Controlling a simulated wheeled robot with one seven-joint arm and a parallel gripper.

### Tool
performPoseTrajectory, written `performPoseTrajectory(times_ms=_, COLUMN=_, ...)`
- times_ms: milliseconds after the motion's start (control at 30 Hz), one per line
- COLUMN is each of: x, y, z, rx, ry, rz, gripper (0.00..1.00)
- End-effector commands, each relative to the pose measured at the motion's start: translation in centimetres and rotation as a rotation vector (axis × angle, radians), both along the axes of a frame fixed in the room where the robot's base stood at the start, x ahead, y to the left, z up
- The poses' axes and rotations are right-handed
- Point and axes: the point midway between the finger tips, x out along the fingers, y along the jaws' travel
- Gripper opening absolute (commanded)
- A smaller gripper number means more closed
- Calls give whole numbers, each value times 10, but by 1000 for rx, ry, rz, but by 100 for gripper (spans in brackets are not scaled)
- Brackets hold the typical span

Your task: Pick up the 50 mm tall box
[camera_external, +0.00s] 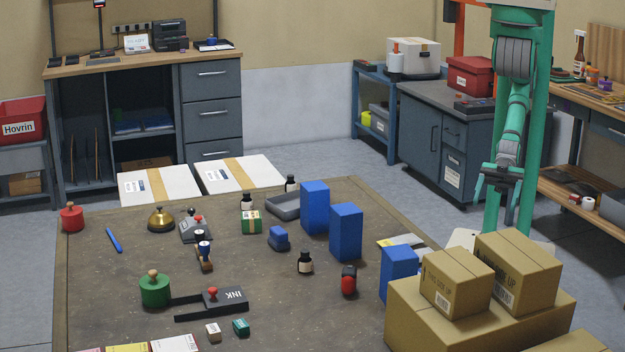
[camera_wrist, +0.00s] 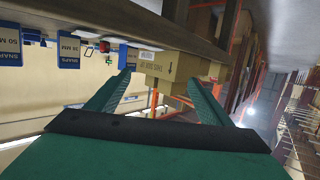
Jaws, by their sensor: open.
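I cannot tell which is 50 mm tall. In the wrist view, blue boxes (camera_wrist: 68,50) (camera_wrist: 10,42) show at upper left, with partly legible labels that seem to include "50 M" and "SNAPS". My gripper (camera_external: 497,190) is raised beyond the table's right side, apart from the boxes. Its green fingers (camera_wrist: 160,88) are open with nothing held between them.
Brown cartons (camera_external: 480,315) crowd the front right corner. The table's left middle is fairly clear.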

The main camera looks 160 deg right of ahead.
Motion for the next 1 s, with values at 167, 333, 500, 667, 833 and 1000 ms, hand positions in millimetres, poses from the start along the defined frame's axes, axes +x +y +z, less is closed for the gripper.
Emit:
performPoseTrajectory(times_ms=167, x=5, y=-3, z=-1, rx=-1, ry=-1, rz=-13, gripper=73)
performPoseTrajectory(times_ms=333, x=36, y=-28, z=-9, rx=-8, ry=9, rz=-99, gripper=73)
performPoseTrajectory(times_ms=500, x=77, y=-74, z=-18, rx=-14, ry=32, rz=-228, gripper=73)
performPoseTrajectory(times_ms=667, x=109, y=-125, z=-18, rx=-9, ry=58, rz=-343, gripper=73)
performPoseTrajectory(times_ms=833, x=132, y=-184, z=-10, rx=3, ry=80, rz=-459, gripper=73)
performPoseTrajectory(times_ms=1000, x=143, y=-248, z=6, rx=18, ry=100, rz=-566, gripper=73)
